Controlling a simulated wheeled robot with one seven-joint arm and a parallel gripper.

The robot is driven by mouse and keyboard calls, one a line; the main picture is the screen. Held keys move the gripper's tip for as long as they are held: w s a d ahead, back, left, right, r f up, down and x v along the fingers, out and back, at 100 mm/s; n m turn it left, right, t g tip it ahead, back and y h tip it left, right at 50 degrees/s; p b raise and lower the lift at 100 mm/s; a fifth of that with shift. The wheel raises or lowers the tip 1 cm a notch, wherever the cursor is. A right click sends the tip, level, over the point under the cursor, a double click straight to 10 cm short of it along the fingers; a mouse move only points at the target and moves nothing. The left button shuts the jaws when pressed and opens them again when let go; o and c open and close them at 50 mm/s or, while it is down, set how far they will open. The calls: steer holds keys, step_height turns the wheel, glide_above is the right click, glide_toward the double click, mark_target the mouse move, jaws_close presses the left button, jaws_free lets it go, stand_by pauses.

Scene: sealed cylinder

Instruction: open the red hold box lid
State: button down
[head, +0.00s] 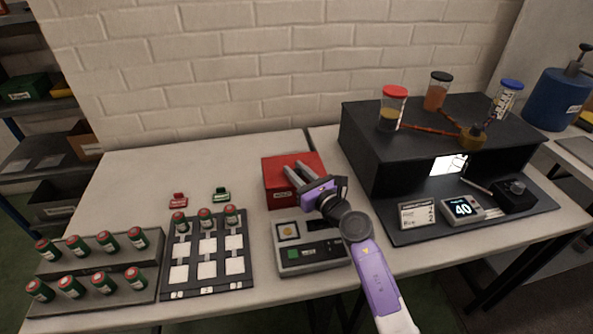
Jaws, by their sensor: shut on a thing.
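The red hold box (279,199) stands near the middle of the table, behind a grey device. Its lid (281,165) looks down, lying flat over the box. My gripper (293,170) reaches over the box from the front right, with its fingers at the lid. The fingers are shut on the lid. The exact grip and the lid's handle are hidden by the fingers.
The grey device (319,260) stands in front of the box. A black grid tray (240,283) and a rack of green cylinders (75,302) are to the left, a black bench unit (365,150) to the right. Red (178,200) and green (221,195) clips lie left of the box.

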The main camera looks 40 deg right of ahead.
steer(key=shift+d+r, duration=0.1)
steer(key=shift+r, duration=0.3)
